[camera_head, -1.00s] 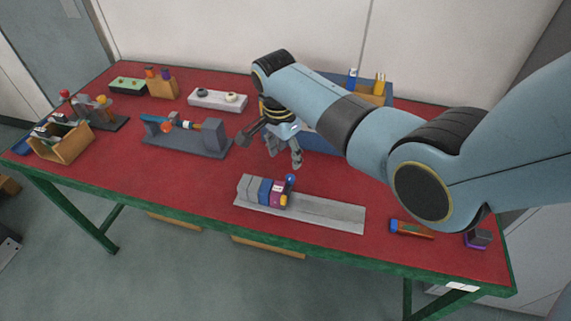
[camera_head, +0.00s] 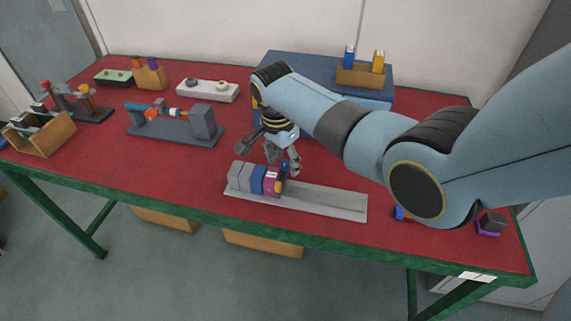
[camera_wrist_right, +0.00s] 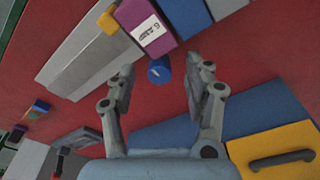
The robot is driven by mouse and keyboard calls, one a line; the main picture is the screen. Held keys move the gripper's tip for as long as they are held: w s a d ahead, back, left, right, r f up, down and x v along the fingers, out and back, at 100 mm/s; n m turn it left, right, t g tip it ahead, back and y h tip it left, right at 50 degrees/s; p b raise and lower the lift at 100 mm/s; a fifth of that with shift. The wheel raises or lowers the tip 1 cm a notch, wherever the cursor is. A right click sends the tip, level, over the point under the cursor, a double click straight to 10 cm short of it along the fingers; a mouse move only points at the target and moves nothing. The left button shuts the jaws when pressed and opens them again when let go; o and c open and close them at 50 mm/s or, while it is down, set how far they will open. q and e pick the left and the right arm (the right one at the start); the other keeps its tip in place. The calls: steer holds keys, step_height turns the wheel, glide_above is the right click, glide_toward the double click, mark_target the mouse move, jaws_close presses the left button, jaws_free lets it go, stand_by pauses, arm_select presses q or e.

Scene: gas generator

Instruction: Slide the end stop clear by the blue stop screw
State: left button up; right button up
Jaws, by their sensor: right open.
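A grey rail (camera_head: 325,203) lies on the red bench with a row of blocks at its left end. A purple block (camera_head: 271,182) with a white label is at the row's right end; it also shows in the wrist view (camera_wrist_right: 146,26). A small yellow-orange part (camera_wrist_right: 108,21) is beside it, and I cannot tell the end stop's exact outline. The blue stop screw (camera_wrist_right: 159,71) stands up there, partly hidden by fingers in the head view. My right gripper (camera_wrist_right: 160,75) is open, pointing down, with the screw between or just beyond its fingertips. My left gripper is out of view.
The rail is bare right of the blocks. A blue case (camera_head: 310,66) with a wooden fuse holder (camera_head: 360,76) stands behind my right arm. A grey fixture (camera_head: 173,130) is to the left. A dark block (camera_head: 492,222) lies near the bench's right end.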

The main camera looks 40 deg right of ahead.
steer(key=shift+c, duration=0.7)
steer(key=c, duration=0.8)
steer(key=shift+s+d+r+p, duration=0.15)
steer(key=shift+s+d+p, duration=0.85)
steer(key=shift+p, duration=0.25)
steer(key=shift+s+d+p, duration=1.1)
steer(key=shift+s+p, duration=0.05)
steer(key=shift+s, duration=0.15)
steer(key=shift+s+d+p, duration=1.05)
steer(key=shift+s+p, duration=0.1)
steer(key=shift+s, duration=0.15)
steer(key=o, duration=0.9)
steer(key=shift+a, duration=0.1)
steer(key=shift+o, duration=0.2)
step_height(320, 180, up, 2)
steer(key=shift+w+r+p, duration=0.1)
steer(key=shift+p, duration=1.05)
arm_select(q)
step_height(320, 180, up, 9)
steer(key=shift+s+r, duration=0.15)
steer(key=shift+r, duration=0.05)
arm_select(e)
steer(key=shift+r, duration=2.3)
